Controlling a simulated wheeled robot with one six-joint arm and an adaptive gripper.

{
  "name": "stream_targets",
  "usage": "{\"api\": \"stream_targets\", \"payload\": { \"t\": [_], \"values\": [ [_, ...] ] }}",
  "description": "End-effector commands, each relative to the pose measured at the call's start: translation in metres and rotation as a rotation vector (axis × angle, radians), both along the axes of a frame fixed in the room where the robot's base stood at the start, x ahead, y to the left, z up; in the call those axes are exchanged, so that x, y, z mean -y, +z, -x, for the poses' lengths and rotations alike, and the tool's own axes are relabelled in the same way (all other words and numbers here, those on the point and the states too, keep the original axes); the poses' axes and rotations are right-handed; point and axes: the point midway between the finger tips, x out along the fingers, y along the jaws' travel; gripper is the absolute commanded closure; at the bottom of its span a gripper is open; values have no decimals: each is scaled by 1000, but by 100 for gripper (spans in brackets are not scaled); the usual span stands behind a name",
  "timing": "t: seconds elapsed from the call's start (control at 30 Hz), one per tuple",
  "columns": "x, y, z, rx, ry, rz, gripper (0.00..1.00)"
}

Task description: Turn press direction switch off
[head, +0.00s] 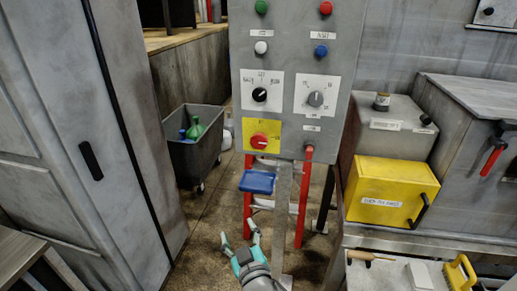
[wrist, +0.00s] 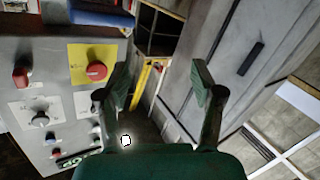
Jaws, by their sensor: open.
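The press direction switch looks to be the black round knob (head: 260,94) on a white plate at the left of the grey control panel (head: 296,75). Its labels are small and its pointer setting is hard to read. In the wrist view, the panel appears upside down at the left; part of a white plate (wrist: 84,102) shows, and the black knob seems hidden behind a finger. My gripper (head: 239,238) is open and empty, low in front of the panel, below the knob and apart from it. Its two fingers frame empty space in the wrist view (wrist: 161,85).
A red knob on yellow (head: 259,141), a grey knob (head: 315,99), a red lever (head: 308,153) and several buttons share the panel. A grey cabinet (head: 75,130) stands left, a yellow box (head: 390,190) right.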

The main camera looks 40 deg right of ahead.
Motion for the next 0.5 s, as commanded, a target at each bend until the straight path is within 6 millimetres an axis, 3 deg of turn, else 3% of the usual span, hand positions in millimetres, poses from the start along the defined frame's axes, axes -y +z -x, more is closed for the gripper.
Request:
{"api": "stream_targets", "payload": {
  "t": [0.03,0.2,0.5],
  "values": [
    [6,19,-14,21,-30,3,33],
    [28,73,-47,68,-141,-3,33],
    [67,181,-77,165,-352,-66,33]
  ]
}}
